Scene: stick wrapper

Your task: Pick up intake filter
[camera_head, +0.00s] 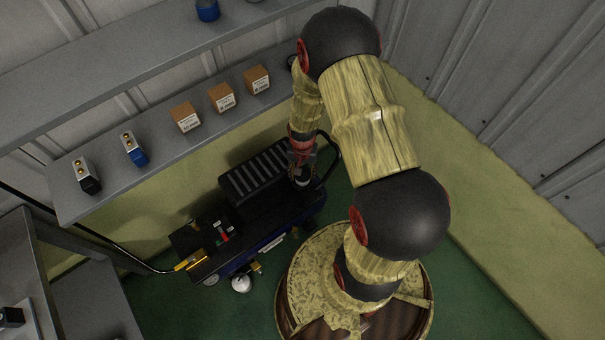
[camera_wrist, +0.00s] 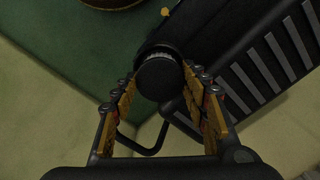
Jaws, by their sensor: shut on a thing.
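The intake filter is a black round cap with a light ridged ring behind it. In the wrist view the filter (camera_wrist: 157,77) sits between the tips of my gripper (camera_wrist: 160,86), with one yellow finger on each side. My gripper is shut on it. In the head view my gripper (camera_head: 301,172) points down at the right end of the black air compressor (camera_head: 246,222). The filter is mostly hidden there by my gripper, and I cannot tell whether it is apart from the compressor.
A grey shelf (camera_head: 150,165) runs behind the compressor, bearing several small cardboard boxes (camera_head: 221,97), a blue-based part (camera_head: 134,150) and a black-based part (camera_head: 88,176). A curved black handle (camera_head: 334,160) rises close to my gripper. Green floor (camera_head: 470,290) is clear on the right.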

